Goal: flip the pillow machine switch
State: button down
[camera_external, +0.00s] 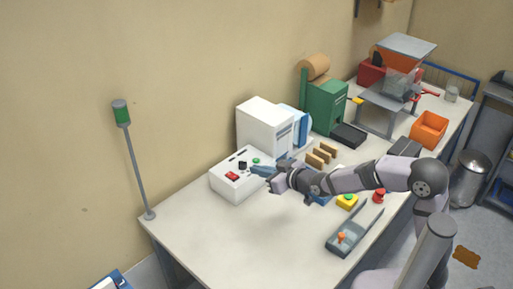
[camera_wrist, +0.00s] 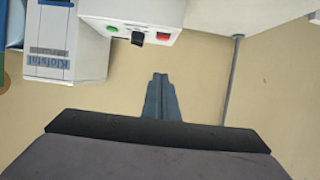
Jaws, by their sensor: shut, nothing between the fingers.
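A white control box (camera_external: 228,189) stands on the table, left of centre. Its top bears a red switch (camera_external: 232,176), a black knob (camera_external: 243,165) and a green button (camera_external: 256,161). In the upside-down wrist view the red switch (camera_wrist: 163,37), black knob (camera_wrist: 137,38) and green button (camera_wrist: 112,29) show near the top. My gripper (camera_external: 256,170) is shut and empty, near the box's right side. In the wrist view its closed fingertips (camera_wrist: 160,76) appear just below the knob and red switch, with a visible gap. The switch's position is too small to tell.
A white machine (camera_external: 262,126) with a blue side stands behind the box. A green machine (camera_external: 325,106) stands to its right. Blocks (camera_external: 321,155), a yellow button box (camera_external: 347,201) and a grey tray (camera_external: 352,232) lie around my arm. The front left of the table is clear.

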jog(key=p, duration=0.4)
send_over(241, 183)
jog(key=f, duration=0.3)
jog(key=shift+w+a+f, duration=0.1)
jog(key=shift+w+f, duration=0.05)
jog(key=shift+w, duration=0.1)
notch_tip(241, 183, down, 2)
jog(key=shift+f, duration=0.1)
jog(key=shift+s+f+p, duration=0.1)
jog(key=shift+f+p, duration=0.35)
jog(key=shift+f, duration=0.6)
jog(key=shift+f, duration=0.1)
jog(key=shift+f+b, duration=0.55)
jog(key=shift+b, duration=0.5)
jog(key=shift+s+r+p, duration=0.1)
jog(key=shift+r+p, duration=0.15)
jog(key=shift+p, duration=0.1)
jog(key=shift+r, duration=0.15)
